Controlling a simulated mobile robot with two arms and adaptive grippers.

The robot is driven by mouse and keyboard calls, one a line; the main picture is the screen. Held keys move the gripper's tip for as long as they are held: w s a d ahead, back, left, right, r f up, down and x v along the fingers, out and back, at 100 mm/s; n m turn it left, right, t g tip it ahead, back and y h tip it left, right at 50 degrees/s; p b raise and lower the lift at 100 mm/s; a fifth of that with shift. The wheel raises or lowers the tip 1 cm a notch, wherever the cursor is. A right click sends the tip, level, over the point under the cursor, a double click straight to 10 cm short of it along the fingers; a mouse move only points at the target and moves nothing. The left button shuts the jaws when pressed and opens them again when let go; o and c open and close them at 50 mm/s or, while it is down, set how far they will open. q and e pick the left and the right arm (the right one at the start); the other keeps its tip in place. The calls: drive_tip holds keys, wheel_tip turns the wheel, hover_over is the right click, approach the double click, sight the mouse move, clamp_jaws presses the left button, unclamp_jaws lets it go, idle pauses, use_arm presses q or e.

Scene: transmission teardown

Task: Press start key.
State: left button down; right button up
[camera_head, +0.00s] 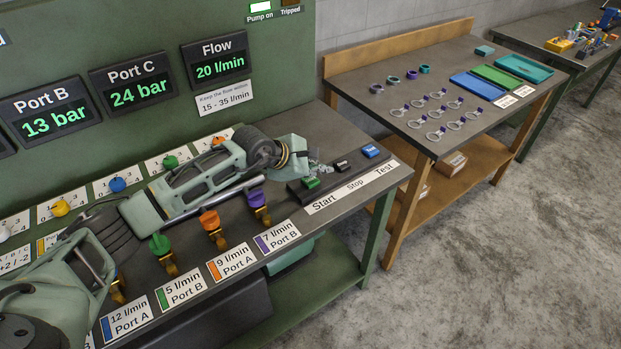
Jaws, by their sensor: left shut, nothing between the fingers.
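The green start key (309,183) sits at the left end of a dark key strip on the bench, above the printed word Start. The black stop key (342,166) and the blue test key (371,151) are to its right. My left gripper (320,168) reaches in from the left, shut and empty. Its fingertips show just behind and above the start key in the picture. I cannot tell whether they touch it. My right gripper is not in view.
The panel behind shows Port B (50,112) at 13 bar, Port C (133,84) at 24 bar and Flow (216,58) at 20 l/min. Coloured valve knobs line the bench beside my arm. A wooden-framed table (360,75) with rings and trays stands to the right.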

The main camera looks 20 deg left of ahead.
sight(316, 182)
use_arm(q)
drive_tip(key=shift+r, duration=0.1)
wheel_tip(316, 182, up, 5)
drive_tip(key=shift+f+p, duration=0.1)
drive_tip(key=shift+p, duration=1.1)
